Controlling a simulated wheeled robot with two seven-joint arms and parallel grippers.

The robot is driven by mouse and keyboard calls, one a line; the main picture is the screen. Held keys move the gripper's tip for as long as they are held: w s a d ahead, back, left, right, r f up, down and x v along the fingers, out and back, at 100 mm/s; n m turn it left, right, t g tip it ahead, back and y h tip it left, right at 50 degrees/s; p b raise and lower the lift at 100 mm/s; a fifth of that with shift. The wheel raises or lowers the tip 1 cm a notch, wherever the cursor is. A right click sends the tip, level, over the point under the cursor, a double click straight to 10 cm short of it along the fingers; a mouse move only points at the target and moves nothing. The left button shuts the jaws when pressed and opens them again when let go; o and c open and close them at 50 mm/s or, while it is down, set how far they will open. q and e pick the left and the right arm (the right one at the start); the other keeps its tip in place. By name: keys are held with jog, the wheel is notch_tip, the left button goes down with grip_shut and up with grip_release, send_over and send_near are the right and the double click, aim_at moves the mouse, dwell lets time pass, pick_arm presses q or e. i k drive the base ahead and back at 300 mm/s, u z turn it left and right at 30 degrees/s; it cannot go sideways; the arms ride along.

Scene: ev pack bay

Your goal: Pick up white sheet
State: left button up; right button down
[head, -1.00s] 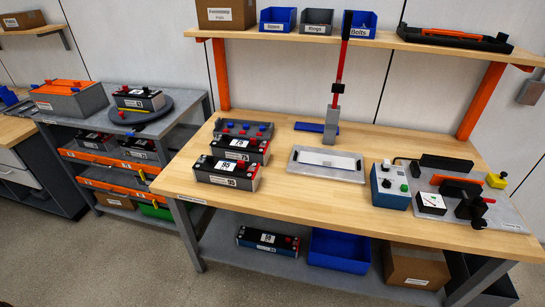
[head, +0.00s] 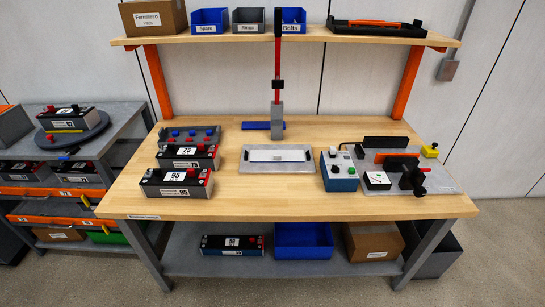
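A white sheet (head: 278,155) lies flat in a shallow grey tray (head: 252,167) at the middle of the wooden workbench. A dark edge or handle shows at each end of the tray. Neither of my grippers shows in the head view.
Batteries (head: 176,182) stand left of the tray on the workbench (head: 240,205). A blue control box (head: 339,171) and a clamp fixture (head: 408,176) stand right. The bench's front strip is clear.

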aim_at(254, 155)
jog(key=u, duration=0.3)
jog(key=i, duration=0.95)
jog(key=u, duration=0.2)
